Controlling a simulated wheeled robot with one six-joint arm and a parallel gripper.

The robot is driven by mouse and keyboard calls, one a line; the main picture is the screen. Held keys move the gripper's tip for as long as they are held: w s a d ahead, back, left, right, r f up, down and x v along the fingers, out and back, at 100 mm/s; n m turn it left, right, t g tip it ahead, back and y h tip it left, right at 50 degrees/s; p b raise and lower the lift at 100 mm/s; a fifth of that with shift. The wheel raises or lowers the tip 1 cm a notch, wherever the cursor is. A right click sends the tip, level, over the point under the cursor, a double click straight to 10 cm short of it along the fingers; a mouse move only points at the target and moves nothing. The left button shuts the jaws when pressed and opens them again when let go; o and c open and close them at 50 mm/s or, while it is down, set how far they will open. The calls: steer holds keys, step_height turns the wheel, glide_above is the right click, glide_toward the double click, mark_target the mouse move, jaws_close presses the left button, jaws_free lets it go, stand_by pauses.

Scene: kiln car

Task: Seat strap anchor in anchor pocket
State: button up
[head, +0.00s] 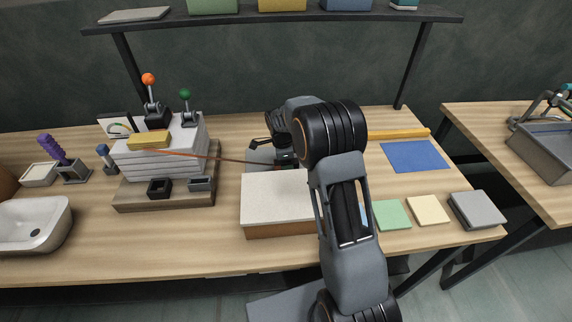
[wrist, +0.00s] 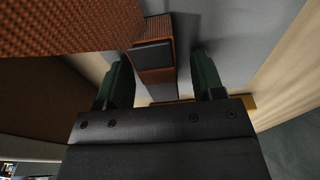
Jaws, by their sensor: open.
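An orange-brown strap (head: 235,160) runs from the yellow pad (head: 149,140) on the white block stack to the area of my gripper (head: 284,161). In the wrist view a dark block (wrist: 153,55), probably the strap anchor, shows with woven orange-brown material (wrist: 80,25) around it. It lies between the two dark green fingers of my gripper (wrist: 163,80), with gaps on both sides. My gripper is open. A black open socket (head: 159,187) and a grey socket (head: 201,184) stand on the front of the wooden base; I cannot tell which is the anchor pocket.
A white-topped box (head: 275,195) stands right of the wooden base (head: 130,199). A white basin (head: 34,224) is at left. The front bench strip is clear.

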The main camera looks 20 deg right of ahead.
steer(key=shift+f, duration=0.2)
stand_by(0.4)
jaws_close()
steer(key=shift+r, duration=0.1)
stand_by(0.3)
